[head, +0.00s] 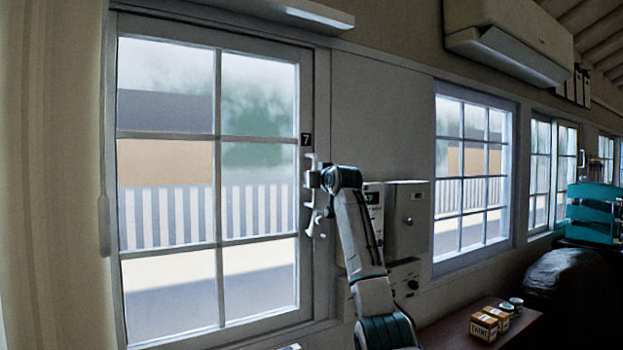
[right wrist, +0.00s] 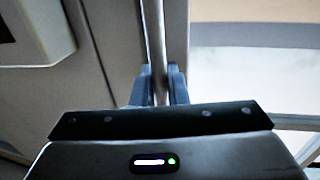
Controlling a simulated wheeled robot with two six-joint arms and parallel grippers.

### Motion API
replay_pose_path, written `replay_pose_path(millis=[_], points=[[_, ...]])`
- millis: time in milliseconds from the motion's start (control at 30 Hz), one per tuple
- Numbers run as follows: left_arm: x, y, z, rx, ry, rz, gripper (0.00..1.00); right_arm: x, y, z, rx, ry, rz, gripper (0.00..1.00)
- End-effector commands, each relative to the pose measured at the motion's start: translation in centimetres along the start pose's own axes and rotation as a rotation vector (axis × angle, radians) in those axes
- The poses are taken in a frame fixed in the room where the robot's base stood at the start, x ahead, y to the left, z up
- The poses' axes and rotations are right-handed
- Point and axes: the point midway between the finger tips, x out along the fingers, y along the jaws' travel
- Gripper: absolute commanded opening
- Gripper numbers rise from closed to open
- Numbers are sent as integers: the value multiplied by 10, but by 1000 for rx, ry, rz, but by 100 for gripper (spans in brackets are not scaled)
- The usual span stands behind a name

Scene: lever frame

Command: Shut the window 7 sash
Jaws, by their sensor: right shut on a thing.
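Window 7 fills the left of the head view, marked by a black "7" plate (head: 306,139) on its right side. Its sash (head: 217,187) has several panes with pale bars. My right gripper (head: 314,190) is at the right edge of the sash, at mid-height. In the right wrist view its two fingers (right wrist: 158,88) are shut on a thin upright bar (right wrist: 155,45), which looks like the sash handle. The head view does not clearly show whether a gap is left at the sash edge. My left gripper is not in view.
A grey wall box (head: 405,220) is fixed just right of my right arm. A second paned window (head: 472,170) and more windows lie further right. A brown table (head: 450,328) at the lower right holds small boxes (head: 488,323) and tins. An air conditioner (head: 510,40) hangs above.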

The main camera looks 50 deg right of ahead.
Motion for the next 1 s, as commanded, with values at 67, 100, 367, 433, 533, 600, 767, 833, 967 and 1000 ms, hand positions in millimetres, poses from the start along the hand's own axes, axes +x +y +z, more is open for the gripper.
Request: replay_pose_path(millis=[67, 100, 367, 433, 533, 600, 767, 833, 967, 1000], points=[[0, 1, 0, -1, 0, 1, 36, -2, 2, -4, -1, 8, 4, 0], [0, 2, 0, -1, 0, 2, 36, -2, 2, -4, -1, 9, 5, 0], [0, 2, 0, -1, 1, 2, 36, -1, 1, -3, -1, 5, 3, 30], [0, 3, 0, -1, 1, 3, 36, -1, 1, -2, 0, 5, 3, 30], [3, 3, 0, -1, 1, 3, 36, -4, 1, -1, -1, 5, 3, 30], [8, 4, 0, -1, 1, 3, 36, -10, 2, 0, -2, 6, 3, 30], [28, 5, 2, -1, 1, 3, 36, -37, 2, 4, -3, 8, 4, 30], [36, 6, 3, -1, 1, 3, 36, -52, 3, 4, -3, 9, 4, 30], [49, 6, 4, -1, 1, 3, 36, -78, 4, 3, -2, 9, 6, 30], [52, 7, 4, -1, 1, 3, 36, -84, 4, 3, -2, 9, 5, 30]])
